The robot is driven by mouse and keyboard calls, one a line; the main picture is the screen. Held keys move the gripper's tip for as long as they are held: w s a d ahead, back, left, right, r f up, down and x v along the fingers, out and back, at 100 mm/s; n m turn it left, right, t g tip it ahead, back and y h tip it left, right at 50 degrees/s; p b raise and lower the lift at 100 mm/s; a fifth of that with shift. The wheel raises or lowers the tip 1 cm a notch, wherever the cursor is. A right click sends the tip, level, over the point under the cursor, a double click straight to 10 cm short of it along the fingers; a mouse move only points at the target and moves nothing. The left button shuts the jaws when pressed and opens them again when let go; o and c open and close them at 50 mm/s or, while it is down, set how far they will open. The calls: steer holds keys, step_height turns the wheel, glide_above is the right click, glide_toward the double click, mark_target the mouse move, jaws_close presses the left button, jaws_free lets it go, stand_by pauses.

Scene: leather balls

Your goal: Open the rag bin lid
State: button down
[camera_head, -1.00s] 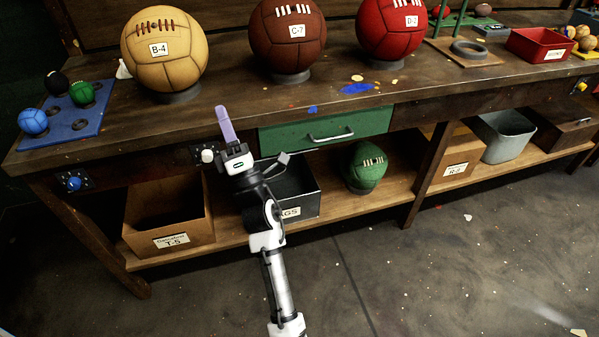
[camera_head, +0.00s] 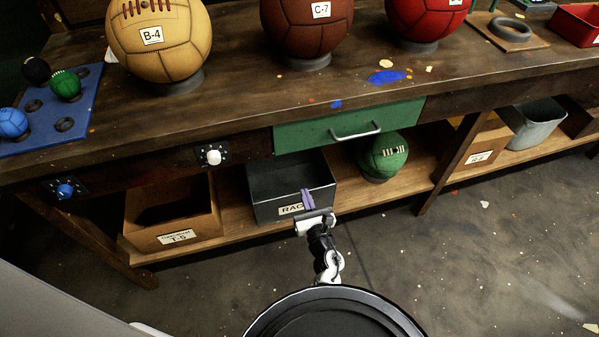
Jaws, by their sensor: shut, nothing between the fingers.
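The rag bin (camera_head: 265,206) is a dark grey box on the lower shelf under the bench. Its front label reads "RAG", with the rest covered by my gripper. I cannot tell whether the fingertips touch the bin.
A cardboard box (camera_head: 160,237) stands left of the bin, a green ball (camera_head: 383,156) right of it. A green drawer (camera_head: 300,138) with a metal handle (camera_head: 356,133) is above. A white knob (camera_head: 213,156) is on the bench front. The floor (camera_head: 440,265) in front is mostly clear.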

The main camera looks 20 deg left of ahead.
steer(key=w+a+r+p, duration=0.3)
steer(key=w+a, duration=0.3)
steer(key=w, duration=0.3)
steer(key=shift+w+a+r, duration=0.25)
steer(key=shift+w+r, duration=0.1)
steer(key=shift+r, duration=0.2)
steer(key=w+r, duration=0.1)
steer(key=a+r, duration=0.1)
steer(key=r, duration=0.1)
steer(key=shift+w+a+p, duration=0.1)
steer(key=shift+w+p, duration=0.25)
steer(key=shift+p, duration=0.05)
steer(key=shift+f, duration=0.1)
